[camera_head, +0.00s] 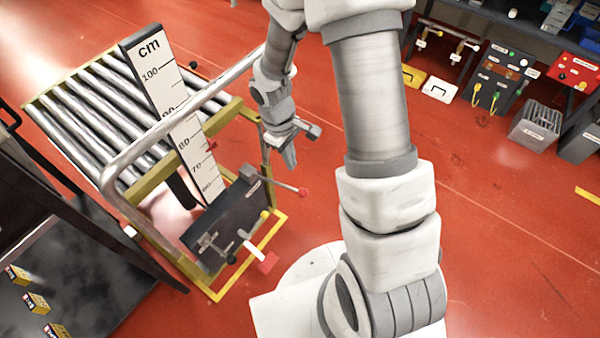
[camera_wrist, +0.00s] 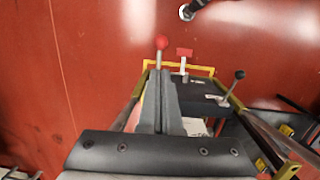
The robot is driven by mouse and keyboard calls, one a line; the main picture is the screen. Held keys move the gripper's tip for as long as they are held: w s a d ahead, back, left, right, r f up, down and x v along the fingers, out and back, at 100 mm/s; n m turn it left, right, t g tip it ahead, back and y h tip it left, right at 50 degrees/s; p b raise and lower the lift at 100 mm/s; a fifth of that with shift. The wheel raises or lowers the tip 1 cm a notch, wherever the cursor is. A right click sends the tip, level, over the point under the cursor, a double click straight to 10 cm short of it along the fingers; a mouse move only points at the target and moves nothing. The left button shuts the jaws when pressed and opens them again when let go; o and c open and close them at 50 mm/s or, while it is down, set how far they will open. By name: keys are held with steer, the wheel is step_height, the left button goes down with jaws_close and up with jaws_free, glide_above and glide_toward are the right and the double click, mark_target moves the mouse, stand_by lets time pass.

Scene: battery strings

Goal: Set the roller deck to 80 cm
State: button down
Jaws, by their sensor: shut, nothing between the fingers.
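The roller deck (camera_head: 80,115) stands at the left in the head view, with steel rollers in a yellow frame. A white cm scale (camera_head: 165,85) rises at its near side. A small red pointer (camera_head: 211,146) sits beside the scale, near the 80 and 70 labels; its exact reading is unclear. My gripper (camera_head: 290,162) is shut and empty above the panel. In the wrist view its fingers (camera_wrist: 160,80) point towards the red knob (camera_wrist: 161,43).
A grey rail (camera_head: 180,115) runs over the deck's near side. A dark bench (camera_head: 60,270) with yellow-labelled boxes stands at lower left. Equipment (camera_head: 495,80) and a grey bin (camera_head: 537,125) stand at upper right. The red floor between is mostly clear.

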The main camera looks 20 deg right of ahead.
steer(key=shift+w+a+f, duration=0.1)
steer(key=shift+w+a, duration=0.05)
steer(key=shift+a, duration=0.2)
steer(key=b, duration=0.3)
glide_toward(297, 191)
steer(key=f, duration=0.5)
steer(key=shift+d+f, duration=0.2)
steer(key=shift+d, duration=0.1)
steer(key=shift+f, duration=0.15)
